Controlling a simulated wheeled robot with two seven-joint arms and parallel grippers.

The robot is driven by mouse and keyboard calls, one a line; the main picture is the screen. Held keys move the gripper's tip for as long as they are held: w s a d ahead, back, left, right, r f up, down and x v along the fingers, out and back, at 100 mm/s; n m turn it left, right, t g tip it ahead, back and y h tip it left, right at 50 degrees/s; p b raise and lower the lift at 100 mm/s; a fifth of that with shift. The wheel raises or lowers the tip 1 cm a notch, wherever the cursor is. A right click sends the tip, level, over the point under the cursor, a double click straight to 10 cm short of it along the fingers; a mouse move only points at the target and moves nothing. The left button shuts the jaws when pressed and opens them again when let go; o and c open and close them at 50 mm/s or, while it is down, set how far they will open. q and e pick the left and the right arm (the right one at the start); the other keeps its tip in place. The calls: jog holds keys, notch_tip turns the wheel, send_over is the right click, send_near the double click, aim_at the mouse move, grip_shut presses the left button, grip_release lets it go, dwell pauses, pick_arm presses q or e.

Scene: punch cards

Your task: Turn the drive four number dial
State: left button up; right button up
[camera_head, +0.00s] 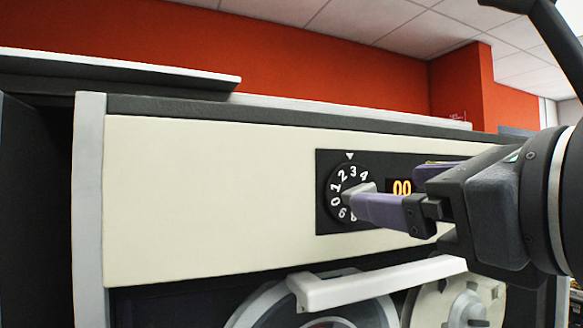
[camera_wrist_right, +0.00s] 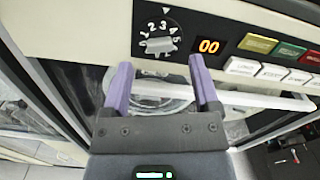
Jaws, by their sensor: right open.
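The number dial (camera_head: 337,187) is a round black dial with white digits on a black panel of the cream cabinet front. A white triangle above it points down, near the digit 3. In the right wrist view the dial (camera_wrist_right: 159,36) has a grey knob (camera_wrist_right: 160,45) across its middle. My right gripper (camera_head: 365,200) is in front of the dial and hides part of it in the head view. In the wrist view its purple fingers (camera_wrist_right: 159,72) are apart with nothing between them, below the knob. I cannot tell whether a finger touches it. My left gripper is not in view.
An orange 00 display (camera_head: 402,187) sits right of the dial. Coloured and white buttons (camera_wrist_right: 257,45) lie further right in the wrist view. A white handle (camera_head: 375,284) juts out below, in front of round reels. The cream panel (camera_head: 210,200) left of the dial is clear.

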aim_at(364, 190)
jog(key=x, duration=0.4)
jog(key=shift+p, duration=0.4)
grip_shut()
